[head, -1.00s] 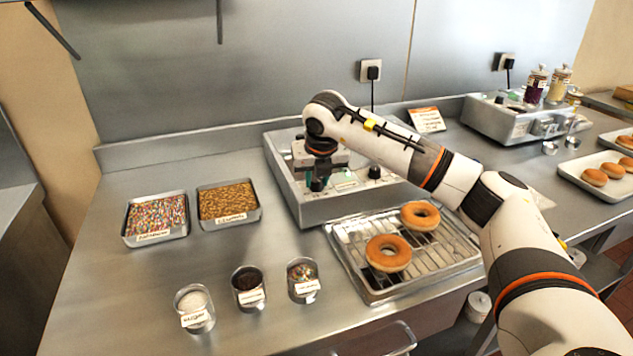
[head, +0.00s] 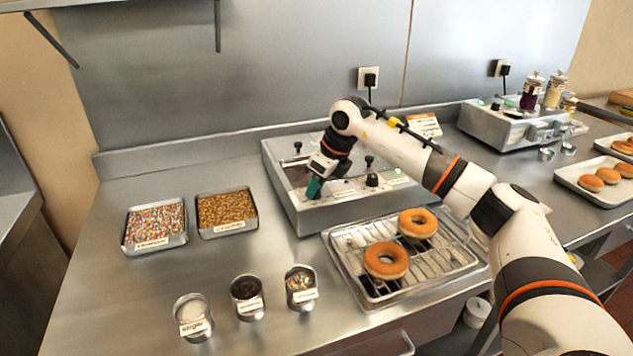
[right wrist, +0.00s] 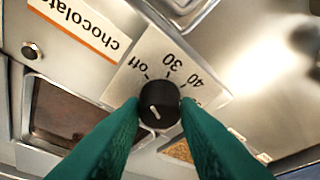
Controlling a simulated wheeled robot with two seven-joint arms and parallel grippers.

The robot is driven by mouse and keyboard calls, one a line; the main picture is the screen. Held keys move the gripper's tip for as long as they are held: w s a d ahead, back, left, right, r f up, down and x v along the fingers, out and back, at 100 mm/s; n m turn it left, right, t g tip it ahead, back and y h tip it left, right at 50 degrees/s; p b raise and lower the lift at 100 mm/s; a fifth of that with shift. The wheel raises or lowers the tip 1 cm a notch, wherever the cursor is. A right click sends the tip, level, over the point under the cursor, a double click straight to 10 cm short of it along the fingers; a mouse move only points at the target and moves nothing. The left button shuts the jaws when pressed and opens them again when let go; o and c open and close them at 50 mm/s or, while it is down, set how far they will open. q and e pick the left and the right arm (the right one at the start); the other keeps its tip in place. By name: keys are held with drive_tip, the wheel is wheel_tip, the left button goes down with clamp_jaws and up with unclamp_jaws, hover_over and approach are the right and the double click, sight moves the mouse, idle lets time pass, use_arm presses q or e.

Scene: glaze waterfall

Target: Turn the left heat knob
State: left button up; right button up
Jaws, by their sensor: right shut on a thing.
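The left heat knob (right wrist: 158,104) is black and round with a white pointer line, on a white dial plate marked off, 30 and 40. In the right wrist view the green fingers of my right gripper (right wrist: 157,112) are shut on its two sides. In the head view my right gripper (head: 314,188), tilted, is at the left of the grey warmer's front panel (head: 330,212) and hides that knob. The other heat knob (head: 372,180) is black and stands free further right. The pointer lies on the side away from the 30 and 40 marks. My left gripper is not in view.
A wire rack (head: 430,264) with two doughnuts stands in front of the warmer. Two topping trays (head: 186,238) are to its left, and several small cups (head: 205,334) stand in front. A "chocolate" label (right wrist: 75,22) is beside the dial.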

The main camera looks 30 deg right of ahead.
drive_tip(key=shift+n, duration=0.6)
drive_tip(key=o, duration=1)
drive_tip(key=shift+c, duration=0.2)
drive_tip(key=shift+d+r, duration=0.1)
drive_tip(key=shift+r, duration=0.05)
drive_tip(key=v, duration=1.1)
drive_tip(key=shift+d+r+b, duration=0.25)
drive_tip(key=shift+r+b, duration=0.15)
